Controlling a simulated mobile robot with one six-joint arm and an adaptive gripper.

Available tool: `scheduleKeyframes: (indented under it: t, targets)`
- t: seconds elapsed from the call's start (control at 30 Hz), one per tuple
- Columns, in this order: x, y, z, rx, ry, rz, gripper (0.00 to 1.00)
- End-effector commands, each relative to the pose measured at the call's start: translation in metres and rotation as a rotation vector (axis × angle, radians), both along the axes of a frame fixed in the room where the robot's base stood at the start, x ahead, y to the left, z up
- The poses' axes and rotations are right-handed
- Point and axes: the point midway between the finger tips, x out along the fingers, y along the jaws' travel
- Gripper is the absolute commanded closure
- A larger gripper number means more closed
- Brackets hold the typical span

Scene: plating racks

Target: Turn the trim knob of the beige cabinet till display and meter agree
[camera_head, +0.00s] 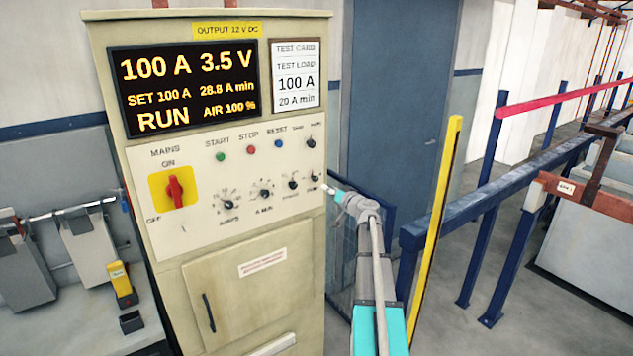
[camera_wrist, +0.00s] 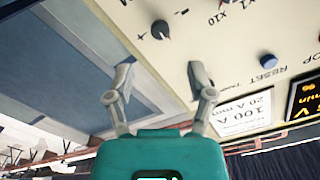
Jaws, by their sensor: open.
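The beige cabinet (camera_head: 225,270) stands upright with a lit display (camera_head: 185,85) reading 100 A, 3.5 V, SET 100 A and RUN. Small black knobs sit at the panel's right edge; the upper one (camera_head: 311,142) seems to be the trim knob, but its label is too small to read surely. A pointer knob between minus and plus marks (camera_wrist: 160,30) shows in the wrist view. My gripper (camera_head: 328,188) is beside the panel's lower right edge. In the wrist view its fingers (camera_wrist: 158,78) are spread and empty, apart from that knob.
A yellow handheld device (camera_head: 120,280), possibly the meter, stands on the bench at left; its reading is illegible. A red MAINS switch (camera_head: 175,190) and START, STOP and RESET buttons share the panel. A yellow post (camera_head: 437,230) and blue rails (camera_head: 500,200) stand right of my arm.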

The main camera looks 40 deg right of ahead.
Motion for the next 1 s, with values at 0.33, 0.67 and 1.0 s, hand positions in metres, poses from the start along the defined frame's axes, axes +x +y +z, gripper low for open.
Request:
scheduleKeyframes:
  t: [0.33,0.67,1.0]
  targets:
    - [0.057,-0.002,0.000,0.000,0.000,0.002,0.30]
    - [0.088,-0.002,0.000,0.000,0.000,0.001,0.30]
    - [0.091,-0.002,0.000,0.000,0.000,0.000,0.30]
